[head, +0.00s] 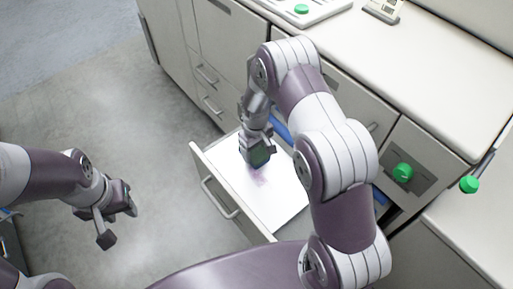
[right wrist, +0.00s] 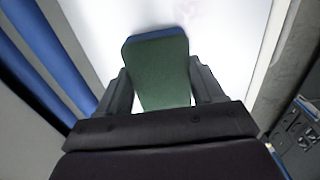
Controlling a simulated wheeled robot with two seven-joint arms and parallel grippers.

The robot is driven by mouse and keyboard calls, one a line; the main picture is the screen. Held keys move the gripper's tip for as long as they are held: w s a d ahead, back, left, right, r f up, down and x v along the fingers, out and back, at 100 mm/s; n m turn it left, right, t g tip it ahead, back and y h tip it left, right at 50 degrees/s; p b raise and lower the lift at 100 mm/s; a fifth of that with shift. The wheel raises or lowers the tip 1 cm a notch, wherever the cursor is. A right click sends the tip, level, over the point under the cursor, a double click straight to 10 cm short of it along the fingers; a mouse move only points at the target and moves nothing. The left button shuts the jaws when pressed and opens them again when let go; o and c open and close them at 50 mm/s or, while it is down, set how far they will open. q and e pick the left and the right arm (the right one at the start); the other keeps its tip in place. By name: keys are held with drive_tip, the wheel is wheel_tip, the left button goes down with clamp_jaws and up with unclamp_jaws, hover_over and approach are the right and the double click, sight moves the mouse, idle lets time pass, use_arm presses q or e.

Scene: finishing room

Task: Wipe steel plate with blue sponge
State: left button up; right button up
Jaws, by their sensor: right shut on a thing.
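My right gripper (head: 257,158) is shut on the sponge, which has a green face (right wrist: 160,75) and a blue layer (right wrist: 155,37) along its far edge. The sponge also shows dark green in the head view (head: 262,156), low over the pale plate (head: 287,203) in the open drawer. I cannot tell whether it touches the plate. A faint pinkish-purple smear (head: 262,179) lies on the plate beside the sponge, and it shows faintly in the right wrist view (right wrist: 190,12). My left gripper (head: 118,220) is open and empty above the floor.
The open drawer's front wall (head: 213,187) with its handle bounds the plate. Blue bars (right wrist: 40,50) run along the left in the right wrist view. A white counter (head: 410,75) stands behind. Green knobs (head: 403,172) are at the right. The grey floor at left is clear.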

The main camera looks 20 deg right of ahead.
drive_tip(key=shift+w+a+r, duration=0.15)
drive_tip(key=shift+w, duration=0.25)
drive_tip(key=shift+w+a+r+p, duration=0.1)
drive_tip(key=shift+w+r+p, duration=0.1)
drive_tip(key=shift+r+p, duration=0.35)
drive_tip(key=shift+w+r+p, duration=0.15)
drive_tip(key=shift+r+p, duration=0.15)
drive_tip(key=shift+r, duration=0.35)
drive_tip(key=shift+s+r+p, duration=0.2)
drive_tip(key=shift+r+p, duration=0.25)
drive_tip(key=shift+r, duration=0.2)
drive_tip(key=shift+s+r+p, duration=0.2)
drive_tip(key=shift+r+p, duration=0.25)
drive_tip(key=shift+r, duration=0.15)
drive_tip(key=shift+w+r+p, duration=0.2)
drive_tip(key=shift+r+p, duration=0.35)
drive_tip(key=shift+r, duration=0.1)
drive_tip(key=shift+r+p, duration=0.35)
drive_tip(key=shift+r, duration=0.05)
drive_tip(key=shift+s+r+p, duration=0.15)
drive_tip(key=shift+r+p, duration=0.2)
drive_tip(key=shift+r, duration=0.2)
use_arm(q)
wheel_tip(320, 180, up, 6)
drive_tip(key=shift+d, duration=0.2)
drive_tip(key=shift+w, duration=0.15)
